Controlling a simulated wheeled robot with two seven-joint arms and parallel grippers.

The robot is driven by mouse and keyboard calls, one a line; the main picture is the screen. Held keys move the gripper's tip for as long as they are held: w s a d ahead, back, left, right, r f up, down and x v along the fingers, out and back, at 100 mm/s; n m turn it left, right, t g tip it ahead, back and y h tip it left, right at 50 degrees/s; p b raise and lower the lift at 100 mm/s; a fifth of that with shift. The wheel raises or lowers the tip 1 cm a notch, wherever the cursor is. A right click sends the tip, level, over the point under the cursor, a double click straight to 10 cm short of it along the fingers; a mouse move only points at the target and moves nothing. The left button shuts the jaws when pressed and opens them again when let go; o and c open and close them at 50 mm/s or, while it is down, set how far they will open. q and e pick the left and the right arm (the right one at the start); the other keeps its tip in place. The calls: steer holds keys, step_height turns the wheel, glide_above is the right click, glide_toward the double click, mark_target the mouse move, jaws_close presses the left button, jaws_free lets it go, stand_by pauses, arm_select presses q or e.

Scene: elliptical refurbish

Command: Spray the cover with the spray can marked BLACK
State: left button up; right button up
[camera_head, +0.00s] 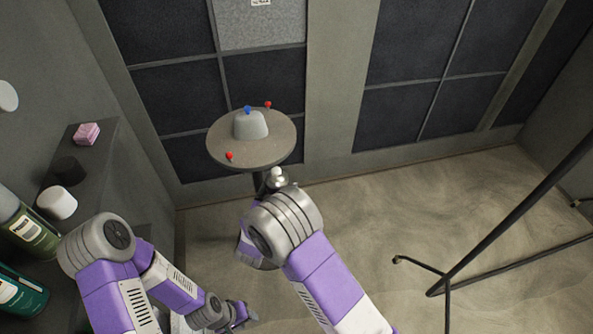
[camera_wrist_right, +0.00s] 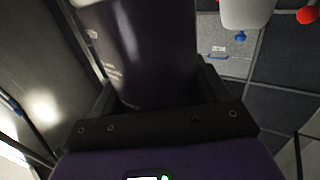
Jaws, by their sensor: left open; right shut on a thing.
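The cover (camera_head: 250,126), a pale grey rounded block, sits on a round grey turntable (camera_head: 222,152) on a stand. A blue knob tops it. The cover also shows at the upper right of the right wrist view (camera_wrist_right: 246,12). My right gripper (camera_wrist_right: 155,92) is shut on a dark spray can (camera_wrist_right: 150,45); its marking is not readable here. In the head view my right wrist hides most of the can, and its pale nozzle (camera_head: 277,176) shows just below the turntable, apart from the cover. My left gripper (camera_head: 243,315) is open and empty, low in the head view.
A dark shelf at the left holds a pink block (camera_head: 87,134), a white cap (camera_head: 57,203), a dark cap (camera_head: 68,171), a green can (camera_head: 30,236) and a teal can (camera_head: 20,296). Dark bars (camera_head: 510,220) stand at the right. The middle floor is clear.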

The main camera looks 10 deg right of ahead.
steer(key=s+a+f+m+g+h+b, duration=0.25)
steer(key=s+a+f+h, duration=0.2)
steer(key=s+f, duration=0.35)
arm_select(q)
steer(key=shift+f+b, duration=0.45)
steer(key=shift+f, duration=1.55)
arm_select(e)
steer(key=w+f, duration=0.1)
steer(key=w, duration=0.5)
steer(key=shift+w+a+m, duration=0.25)
steer(key=shift+a+m, duration=0.05)
steer(key=shift+m, duration=0.05)
arm_select(q)
steer(key=shift+c, duration=0.3)
arm_select(e)
steer(key=shift+g+y, duration=0.25)
